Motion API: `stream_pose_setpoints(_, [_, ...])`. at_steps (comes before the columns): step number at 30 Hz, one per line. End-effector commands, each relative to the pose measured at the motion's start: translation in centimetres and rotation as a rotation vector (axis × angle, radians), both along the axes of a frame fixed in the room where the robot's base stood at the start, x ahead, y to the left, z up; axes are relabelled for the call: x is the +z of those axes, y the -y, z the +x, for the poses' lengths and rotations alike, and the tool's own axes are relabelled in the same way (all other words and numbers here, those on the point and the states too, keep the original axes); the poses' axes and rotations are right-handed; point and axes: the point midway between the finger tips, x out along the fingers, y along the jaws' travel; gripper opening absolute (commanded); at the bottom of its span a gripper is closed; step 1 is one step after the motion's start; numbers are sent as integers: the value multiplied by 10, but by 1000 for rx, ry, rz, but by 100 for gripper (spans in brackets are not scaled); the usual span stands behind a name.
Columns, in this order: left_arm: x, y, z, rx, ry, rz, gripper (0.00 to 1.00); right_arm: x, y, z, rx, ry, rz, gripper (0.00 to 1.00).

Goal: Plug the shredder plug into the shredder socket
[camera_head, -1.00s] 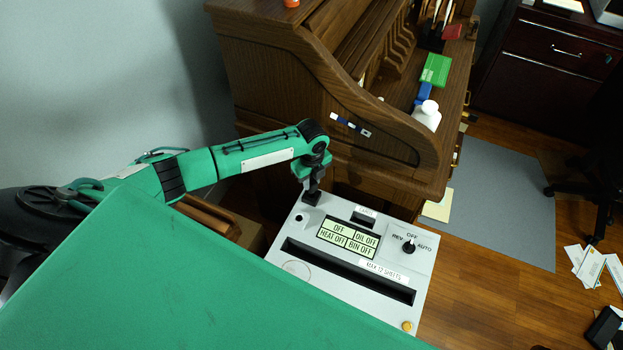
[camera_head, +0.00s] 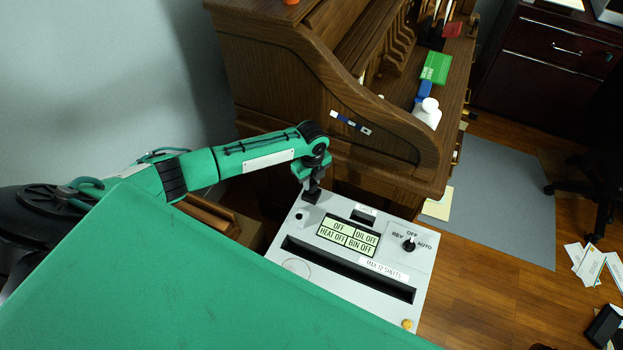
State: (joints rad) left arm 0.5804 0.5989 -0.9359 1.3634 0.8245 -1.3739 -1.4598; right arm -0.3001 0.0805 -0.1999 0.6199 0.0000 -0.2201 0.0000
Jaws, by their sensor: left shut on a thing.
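The shredder (camera_head: 345,285) is a white-grey box with a paper slot, a display reading OFF, OIL OFF, HEAT OFF, BIN OFF, and a REV/OFF/AUTO knob. My left gripper (camera_head: 312,196) points down at the shredder's far left corner. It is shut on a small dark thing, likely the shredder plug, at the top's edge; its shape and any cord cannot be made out. A small dark round spot (camera_head: 299,215) lies just left of and below the gripper on the shredder top; I cannot tell whether it is the socket. My right gripper is not in view.
A wooden roll-top desk (camera_head: 390,160) stands right behind the shredder, close to my left arm. A wooden thing (camera_head: 208,217) is beside the shredder on the left. A grey mat (camera_head: 500,200) and scattered papers (camera_head: 590,265) lie on the floor at the right.

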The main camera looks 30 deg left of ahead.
Motion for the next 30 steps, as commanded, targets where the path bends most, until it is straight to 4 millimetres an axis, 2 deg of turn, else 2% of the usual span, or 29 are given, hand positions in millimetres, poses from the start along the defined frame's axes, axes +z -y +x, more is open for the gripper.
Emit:
stream_pose_setpoints(21, [-23, 0, 0, -1, -1, 0, 0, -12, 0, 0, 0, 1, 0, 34])
stream_pose_setpoints(22, [-22, 0, 0, -1, 0, 0, 28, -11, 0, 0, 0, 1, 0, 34])
stream_pose_setpoints(25, [-21, 0, 0, -1, 0, 0, 48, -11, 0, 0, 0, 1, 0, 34])
stream_pose_setpoints(30, [-21, 0, 0, -1, 0, 0, 50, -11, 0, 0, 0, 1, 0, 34])
